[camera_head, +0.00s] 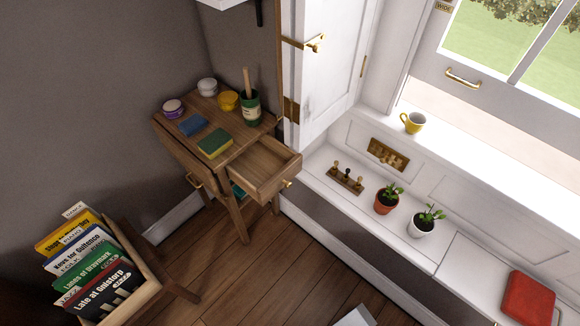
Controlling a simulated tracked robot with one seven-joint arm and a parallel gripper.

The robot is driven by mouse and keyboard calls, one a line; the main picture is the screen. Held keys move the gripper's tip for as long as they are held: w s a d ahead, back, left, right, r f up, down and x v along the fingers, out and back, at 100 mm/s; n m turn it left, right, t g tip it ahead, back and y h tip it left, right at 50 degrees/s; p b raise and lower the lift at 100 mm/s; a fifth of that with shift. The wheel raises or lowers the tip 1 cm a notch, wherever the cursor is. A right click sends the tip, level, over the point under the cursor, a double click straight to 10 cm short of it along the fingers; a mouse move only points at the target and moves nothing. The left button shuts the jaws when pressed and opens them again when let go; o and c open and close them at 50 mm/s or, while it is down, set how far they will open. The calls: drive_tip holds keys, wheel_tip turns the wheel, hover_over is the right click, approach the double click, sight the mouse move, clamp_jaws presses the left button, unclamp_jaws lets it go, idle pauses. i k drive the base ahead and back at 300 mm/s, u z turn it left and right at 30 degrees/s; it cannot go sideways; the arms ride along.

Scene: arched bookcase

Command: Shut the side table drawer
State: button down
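The wooden side table (228,112) stands against the dark wall, left of the white window seat. Its drawer (283,176) is pulled out toward the lower right and looks empty inside. A small brass knob (287,184) is on the drawer front. The drawer's right corner is close to the white panelled door or shutter; I cannot tell whether they touch. My gripper is not in view.
A book rack (145,296) stands lower left. Two potted plants (387,198) are on the window seat (331,191). Wooden floor (262,275) is clear before the table.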

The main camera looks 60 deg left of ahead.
sight(262, 170)
drive_tip(key=z, duration=0.7)
drive_tip(key=i, duration=0.1)
drive_tip(key=u, duration=3.1)
drive_tip(key=k, duration=0.9)
drive_tip(key=u, duration=0.1)
drive_tip(key=i, duration=0.95)
drive_tip(key=z, duration=0.05)
